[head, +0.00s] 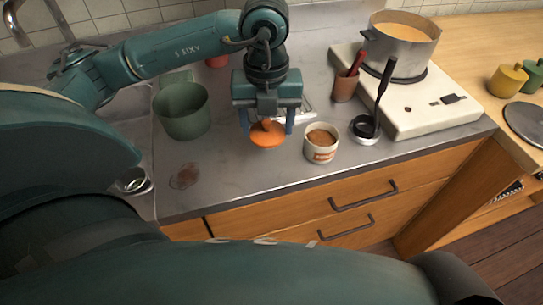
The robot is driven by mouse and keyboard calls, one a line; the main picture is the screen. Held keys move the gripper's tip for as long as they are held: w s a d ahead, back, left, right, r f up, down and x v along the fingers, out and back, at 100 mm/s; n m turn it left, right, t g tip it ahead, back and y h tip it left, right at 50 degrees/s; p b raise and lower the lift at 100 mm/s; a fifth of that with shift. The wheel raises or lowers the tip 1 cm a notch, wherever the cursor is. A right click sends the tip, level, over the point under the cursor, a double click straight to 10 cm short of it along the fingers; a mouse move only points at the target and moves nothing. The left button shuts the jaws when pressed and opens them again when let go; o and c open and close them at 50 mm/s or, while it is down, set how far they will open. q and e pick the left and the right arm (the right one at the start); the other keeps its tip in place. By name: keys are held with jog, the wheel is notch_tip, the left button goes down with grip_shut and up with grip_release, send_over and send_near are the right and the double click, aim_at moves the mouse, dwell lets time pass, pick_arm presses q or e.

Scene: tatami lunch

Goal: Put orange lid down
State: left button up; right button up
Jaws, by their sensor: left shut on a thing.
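The orange lid (267,137) is a round disc with a small knob on top. My left gripper (267,122) points down over the grey counter (235,170) and is shut on the lid's knob. I cannot tell whether the lid touches the counter or hangs just above it. An open white cup (321,153) with brown contents stands just to the right of the lid. My right gripper is not in view.
A green pot (182,118) stands left of the gripper. A red-brown cup (344,88) with utensils, a ladle in a dark rest (365,138) and a white stove (440,112) with a steel pot (398,58) stand to the right.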

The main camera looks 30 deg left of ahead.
aim_at(267, 120)
pick_arm(q)
notch_tip(267, 120, down, 8)
jog(key=shift+f, duration=0.2)
dwell(0.3)
jog(key=o, duration=0.5)
jog(key=shift+f, duration=0.15)
jog(key=o, duration=0.4)
jog(key=shift+o, duration=0.2)
jog(key=shift+r, duration=0.7)
notch_tip(267, 120, up, 11)
jog(key=shift+r, duration=0.1)
